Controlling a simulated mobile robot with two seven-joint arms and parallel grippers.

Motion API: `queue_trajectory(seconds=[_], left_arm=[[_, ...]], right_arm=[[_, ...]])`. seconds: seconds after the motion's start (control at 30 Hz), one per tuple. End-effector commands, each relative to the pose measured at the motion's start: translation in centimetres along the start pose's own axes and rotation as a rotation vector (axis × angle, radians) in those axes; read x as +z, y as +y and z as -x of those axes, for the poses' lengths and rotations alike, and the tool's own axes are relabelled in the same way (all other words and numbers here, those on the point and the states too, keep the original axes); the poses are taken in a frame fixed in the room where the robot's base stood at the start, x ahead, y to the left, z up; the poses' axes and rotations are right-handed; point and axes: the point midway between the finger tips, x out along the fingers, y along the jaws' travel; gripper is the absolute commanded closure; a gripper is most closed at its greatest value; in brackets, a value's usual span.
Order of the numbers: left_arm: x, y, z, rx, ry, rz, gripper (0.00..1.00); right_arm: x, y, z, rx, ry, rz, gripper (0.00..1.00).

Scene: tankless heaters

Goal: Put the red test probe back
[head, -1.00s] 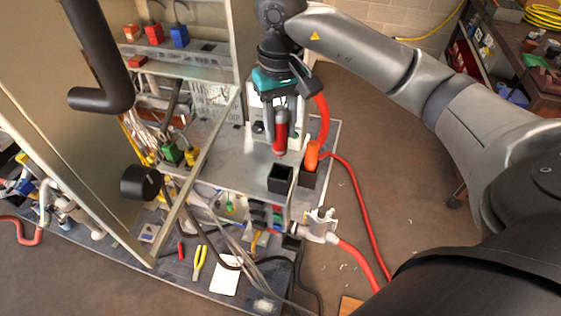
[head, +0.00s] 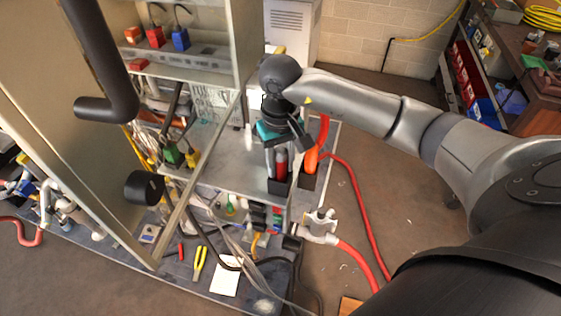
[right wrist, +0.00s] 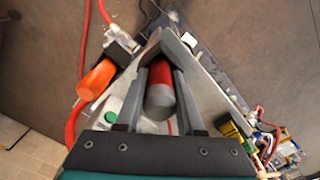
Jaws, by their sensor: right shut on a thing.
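The red test probe (head: 281,161) is upright between the fingers of my right gripper (head: 279,170), which is shut on it. In the head view its lower end is at the mouth of the black square holder (head: 280,187) at the bench corner. It looks to be partly inside, but the fingers hide how deep. In the right wrist view the probe (right wrist: 160,92) lies between the two fingers (right wrist: 158,85), its grey end towards the camera. My left gripper is not in view.
An orange probe (head: 312,158) with a red cable stands in a second black holder (head: 308,181) just right of the first. A metal cabinet (head: 215,60) and a slanting frame bar stand to the left. A white valve (head: 320,222) with a red hose is below.

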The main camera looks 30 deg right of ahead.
Motion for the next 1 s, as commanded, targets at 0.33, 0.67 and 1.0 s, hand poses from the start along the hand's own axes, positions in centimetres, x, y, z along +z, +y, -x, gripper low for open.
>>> queue_trajectory(seconds=[0.33, 0.67, 1.0], left_arm=[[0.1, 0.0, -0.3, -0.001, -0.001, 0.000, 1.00], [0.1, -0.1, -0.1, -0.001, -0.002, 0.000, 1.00], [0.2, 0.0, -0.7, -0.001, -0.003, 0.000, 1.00]], right_arm=[[0.0, 0.0, -0.2, 0.001, 0.000, 0.000, 0.35], [0.0, 0.0, 0.0, 0.000, -0.001, 0.000, 0.33], [-0.1, 0.0, 5.4, 0.000, 0.007, 0.001, 0.33]])
